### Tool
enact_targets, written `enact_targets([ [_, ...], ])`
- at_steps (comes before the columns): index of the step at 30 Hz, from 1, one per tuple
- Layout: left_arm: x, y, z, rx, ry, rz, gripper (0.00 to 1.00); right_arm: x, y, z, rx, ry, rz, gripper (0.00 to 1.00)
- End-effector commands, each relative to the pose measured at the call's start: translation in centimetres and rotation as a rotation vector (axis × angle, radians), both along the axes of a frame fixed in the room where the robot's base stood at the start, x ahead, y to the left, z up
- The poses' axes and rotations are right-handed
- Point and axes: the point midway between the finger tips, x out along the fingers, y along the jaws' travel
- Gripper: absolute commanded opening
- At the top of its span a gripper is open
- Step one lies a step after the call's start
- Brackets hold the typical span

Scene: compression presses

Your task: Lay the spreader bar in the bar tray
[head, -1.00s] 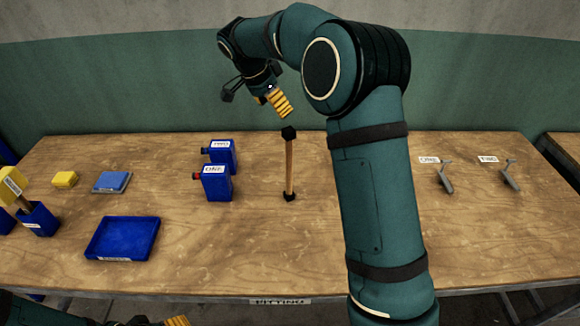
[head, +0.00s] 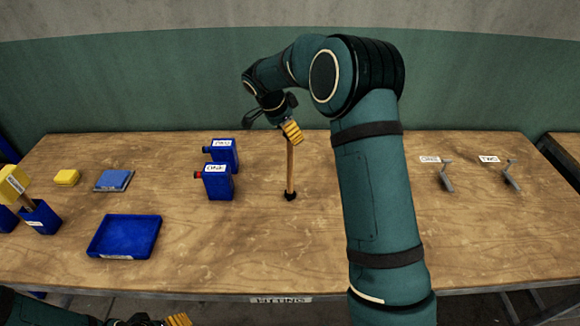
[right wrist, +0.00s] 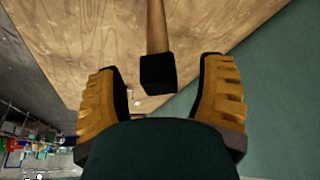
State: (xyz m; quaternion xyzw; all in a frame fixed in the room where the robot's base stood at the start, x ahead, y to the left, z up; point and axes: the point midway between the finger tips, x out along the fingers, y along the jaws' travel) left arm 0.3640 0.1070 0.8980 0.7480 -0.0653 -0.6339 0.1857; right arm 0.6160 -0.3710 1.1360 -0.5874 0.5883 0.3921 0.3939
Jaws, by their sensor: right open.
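The spreader bar (head: 290,172) is a thin wooden rod with black ends. It appears to stand upright near the middle of the table. Its upper black end (right wrist: 157,74) shows between my right gripper's fingers in the right wrist view, with gaps on both sides. My right gripper (head: 291,132) is open at the bar's top and hides that end in the head view. The shallow blue tray (head: 93,250), likely the bar tray, lies empty at the front left. My left gripper (head: 178,320) is only partly visible at the bottom edge, and its jaws cannot be judged.
Two blue labelled containers (head: 218,184) stand between tray and bar. A blue pad (head: 114,181), a yellow block (head: 66,177) and a blue holder (head: 41,218) are at the left. Two grey tools (head: 446,178) lie right of my right arm. The front middle is clear.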

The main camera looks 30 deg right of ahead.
Motion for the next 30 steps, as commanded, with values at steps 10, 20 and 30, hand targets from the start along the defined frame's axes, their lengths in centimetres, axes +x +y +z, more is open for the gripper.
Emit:
enact_targets([
  [10, 0.0, 0.0, 0.5, -0.001, 0.0, 0.0, 0.6, -0.1, -1.3, -3.1, -0.001, 0.001, 0.0, 0.69],
  [20, 0.0, 0.0, 0.4, -0.001, 0.0, 0.0, 0.6, -0.1, -1.3, -3.1, -0.001, 0.001, 0.0, 0.21],
  [30, 0.0, 0.0, 0.4, -0.001, 0.0, 0.0, 0.6, -0.1, -1.3, -3.0, -0.001, 0.0, 0.0, 0.0],
])
